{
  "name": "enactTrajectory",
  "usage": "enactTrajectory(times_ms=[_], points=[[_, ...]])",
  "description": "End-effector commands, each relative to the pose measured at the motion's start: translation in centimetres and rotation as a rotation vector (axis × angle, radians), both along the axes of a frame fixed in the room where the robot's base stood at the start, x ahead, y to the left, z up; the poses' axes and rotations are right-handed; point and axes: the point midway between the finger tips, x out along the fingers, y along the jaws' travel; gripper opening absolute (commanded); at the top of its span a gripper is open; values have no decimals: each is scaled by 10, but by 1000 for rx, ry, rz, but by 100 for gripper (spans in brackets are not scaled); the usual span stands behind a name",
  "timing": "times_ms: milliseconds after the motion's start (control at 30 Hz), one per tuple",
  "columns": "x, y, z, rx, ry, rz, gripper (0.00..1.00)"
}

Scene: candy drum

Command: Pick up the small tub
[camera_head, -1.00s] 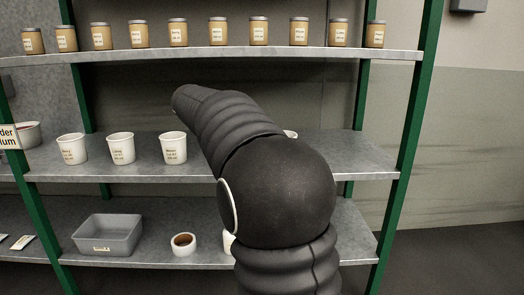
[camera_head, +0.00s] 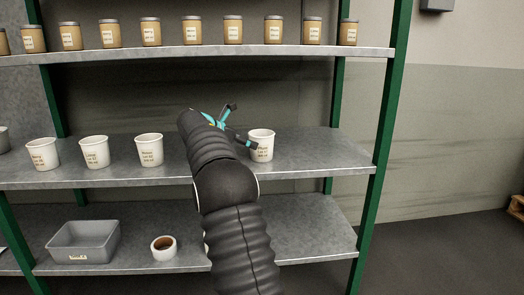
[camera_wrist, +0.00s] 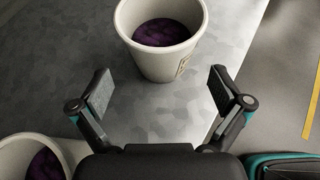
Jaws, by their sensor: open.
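Several white tubs stand upright on the middle shelf. Three are to the left of my arm: the left tub (camera_head: 43,155), the middle tub (camera_head: 94,152) and the right one (camera_head: 149,150). Another white tub (camera_head: 262,146) stands alone to the right of my arm. Their labels are too small to read surely, so I cannot tell which is the small tub. My gripper (camera_head: 241,125) is open and empty beside the lone tub. In the wrist view, a tub with dark purple contents (camera_wrist: 163,58) stands just beyond the open fingers (camera_wrist: 161,92).
The wrist view shows another tub (camera_wrist: 32,158) at lower left, close to my gripper. A row of brown jars (camera_head: 233,30) fills the upper shelf (camera_head: 230,52). The middle shelf's right end is clear.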

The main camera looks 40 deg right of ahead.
Motion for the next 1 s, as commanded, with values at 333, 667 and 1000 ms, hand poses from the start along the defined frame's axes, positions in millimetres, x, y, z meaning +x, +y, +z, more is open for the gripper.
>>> enactTrajectory(times_ms=[333, 667, 1000], points=[[1, -22, -13, 1, 0, 0, 100], [-2, -56, -35, 1, 0, 0, 100], [-1, -64, -39, 1, -1, 2, 95]])
